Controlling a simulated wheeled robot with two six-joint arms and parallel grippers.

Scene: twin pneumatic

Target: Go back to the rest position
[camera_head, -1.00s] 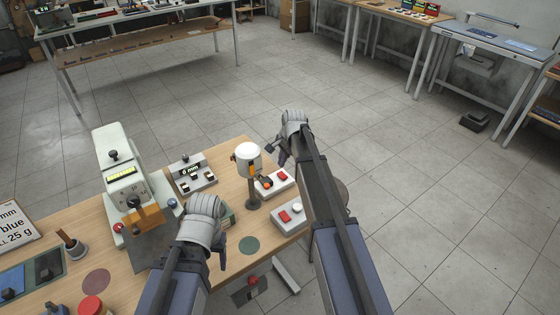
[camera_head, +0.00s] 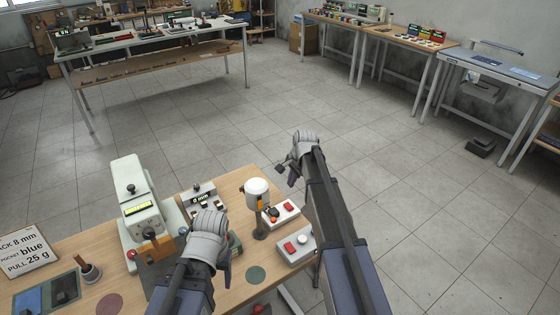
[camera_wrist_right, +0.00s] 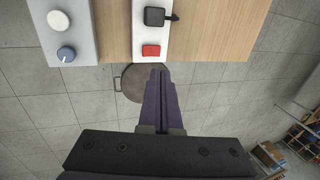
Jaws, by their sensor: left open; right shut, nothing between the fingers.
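My left gripper (camera_head: 226,272) is low over the front of the wooden workbench (camera_head: 222,292), just right of the grey-white machine (camera_head: 138,210) with a lit display. It is open; its fingers are mostly hidden behind its own wrist. My right gripper (camera_head: 287,172) is past the bench's right end, above the floor. It is shut and empty. In the right wrist view the closed dark fingers (camera_wrist_right: 159,72) point towards the bench edge, with nothing between them.
A lamp-like post with a white top (camera_head: 257,192) stands between my arms. Beside it are a box with a red button (camera_head: 294,248) and another control box (camera_head: 281,213). A sign (camera_head: 24,252) stands at left. A round dark pan-like object (camera_wrist_right: 143,84) shows below the bench edge. Open floor lies beyond.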

